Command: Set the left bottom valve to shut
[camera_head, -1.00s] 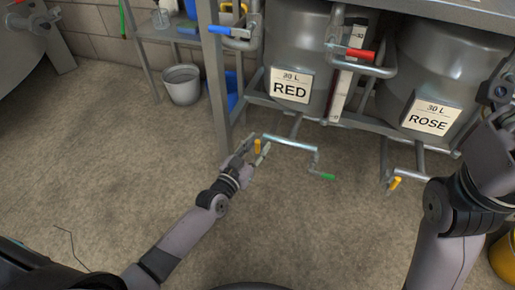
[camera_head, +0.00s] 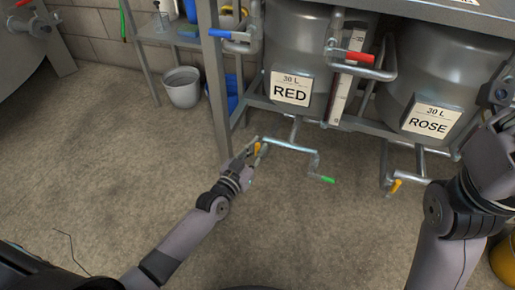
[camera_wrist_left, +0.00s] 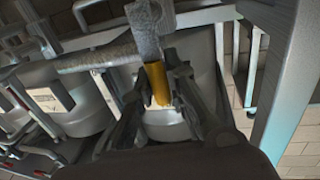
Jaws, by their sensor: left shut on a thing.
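The left bottom valve has a yellow lever (camera_head: 257,149) at the left end of the pipe (camera_head: 288,144) under the RED tank (camera_head: 300,50). My left gripper (camera_head: 254,151) is at this lever, its fingers on either side of it and shut on it. In the left wrist view the yellow lever (camera_wrist_left: 157,84) stands between the two dark fingers (camera_wrist_left: 160,92), below a grey valve body (camera_wrist_left: 148,30). Part of the lever is hidden by the fingers. My right gripper (camera_head: 503,92) is at the right edge, partly cut off; its opening is unclear.
A green handle (camera_head: 327,180) is at the pipe's right end. Another yellow lever (camera_head: 396,186) is under the ROSE tank (camera_head: 412,75). Blue (camera_head: 220,33) and red (camera_head: 360,57) handles are higher up. A frame leg (camera_head: 215,95) stands close behind my left gripper. The floor left is clear.

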